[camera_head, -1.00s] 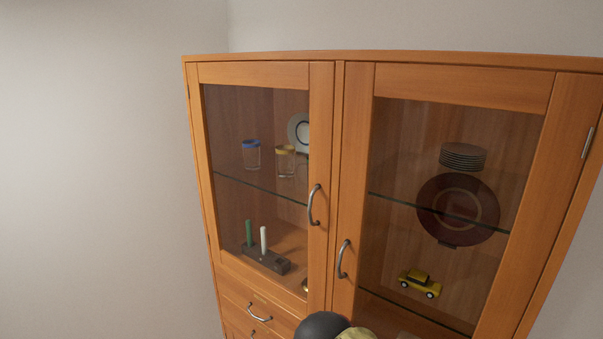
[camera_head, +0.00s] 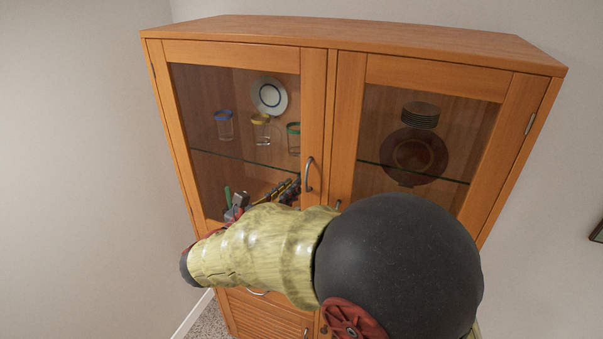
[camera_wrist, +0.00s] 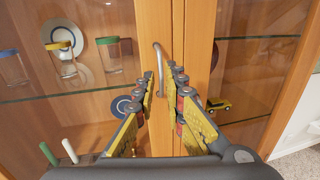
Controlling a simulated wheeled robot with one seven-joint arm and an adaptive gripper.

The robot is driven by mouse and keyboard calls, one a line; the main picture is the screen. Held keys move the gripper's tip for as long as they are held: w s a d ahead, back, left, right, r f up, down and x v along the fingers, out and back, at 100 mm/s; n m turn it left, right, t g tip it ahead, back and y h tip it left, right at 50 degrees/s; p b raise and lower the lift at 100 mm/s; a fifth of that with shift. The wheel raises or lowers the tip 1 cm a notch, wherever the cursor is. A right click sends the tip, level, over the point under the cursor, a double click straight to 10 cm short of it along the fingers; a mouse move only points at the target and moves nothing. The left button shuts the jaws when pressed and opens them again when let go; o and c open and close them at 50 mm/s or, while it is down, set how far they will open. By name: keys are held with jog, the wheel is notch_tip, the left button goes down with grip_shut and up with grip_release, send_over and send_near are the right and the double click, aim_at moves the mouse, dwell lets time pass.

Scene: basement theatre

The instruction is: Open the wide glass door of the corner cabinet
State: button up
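The wooden corner cabinet (camera_head: 430,35) has two glass doors. The left glass door (camera_head: 313,90) has a curved metal handle (camera_head: 309,175) on its right edge.
A bare wall (camera_head: 80,150) stands left of the cabinet. Lower drawers are partly hidden by my arm.

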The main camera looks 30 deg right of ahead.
aim_at(306, 192)
jog(key=shift+p+x, duration=0.45)
jog(key=shift+x, duration=3.55)
jog(key=shift+a, duration=0.1)
grip_shut()
